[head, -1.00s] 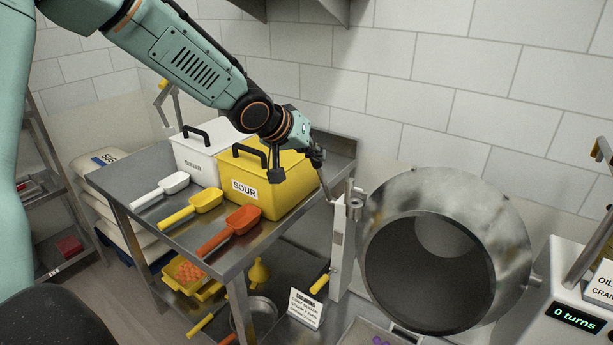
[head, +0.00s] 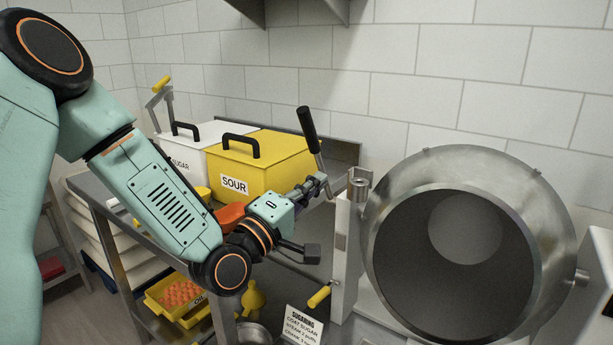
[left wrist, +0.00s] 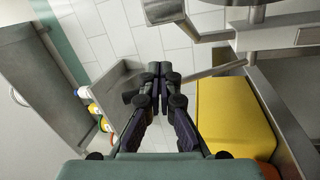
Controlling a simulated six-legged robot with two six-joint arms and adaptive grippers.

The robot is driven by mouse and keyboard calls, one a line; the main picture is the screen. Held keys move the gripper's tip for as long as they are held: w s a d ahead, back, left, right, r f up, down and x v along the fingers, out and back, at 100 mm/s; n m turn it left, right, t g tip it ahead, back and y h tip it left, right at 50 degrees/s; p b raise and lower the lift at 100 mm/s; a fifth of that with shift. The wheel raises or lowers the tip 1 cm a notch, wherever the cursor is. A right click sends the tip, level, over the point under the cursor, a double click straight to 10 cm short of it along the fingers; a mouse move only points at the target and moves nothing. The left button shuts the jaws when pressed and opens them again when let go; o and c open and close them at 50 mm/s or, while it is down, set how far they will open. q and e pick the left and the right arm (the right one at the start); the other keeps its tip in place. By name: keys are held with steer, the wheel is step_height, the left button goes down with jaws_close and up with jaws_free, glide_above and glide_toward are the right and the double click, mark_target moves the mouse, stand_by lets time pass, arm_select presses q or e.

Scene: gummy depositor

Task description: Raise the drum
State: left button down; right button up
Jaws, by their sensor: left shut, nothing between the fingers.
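The drum (head: 545,215) is a big steel bowl at the right of the head view, its dark round mouth facing me. A white post (head: 345,255) stands at its left. A lever with a black grip (head: 308,123) and a thin metal rod rises from the post's top, leaning up and left. My left gripper (head: 324,184) is shut and empty beside the lower rod; whether it touches is unclear. In the left wrist view the shut fingertips (left wrist: 159,69) are centred, and a grey rod (left wrist: 215,71) runs right from behind them. My right gripper is out of view.
A steel table left of the post holds the yellow SOUR bin (head: 270,165) and the white SUGAR bin (head: 205,135). A yellow-handled crank (head: 319,296) sticks out low on the post. A SUGARING card (head: 303,325) stands below.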

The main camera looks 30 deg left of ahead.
arm_select(q)
steer(key=s+a+f+n+t+y+b, duration=0.2)
steer(key=s+a+f+n+y+b, duration=0.15)
steer(key=s+n+y, duration=0.2)
steer(key=n+b, duration=0.1)
steer(key=b, duration=0.1)
glide_toward(311, 136)
steer(key=shift+t+y, duration=0.3)
steer(key=shift+y, duration=0.15)
steer(key=w, duration=0.2)
steer(key=w+r, duration=0.1)
steer(key=w, duration=0.1)
steer(key=w+a, duration=0.1)
steer(key=w, duration=0.1)
steer(key=shift+w+r, duration=0.15)
steer(key=shift+w, duration=0.2)
steer(key=shift+n, duration=0.25)
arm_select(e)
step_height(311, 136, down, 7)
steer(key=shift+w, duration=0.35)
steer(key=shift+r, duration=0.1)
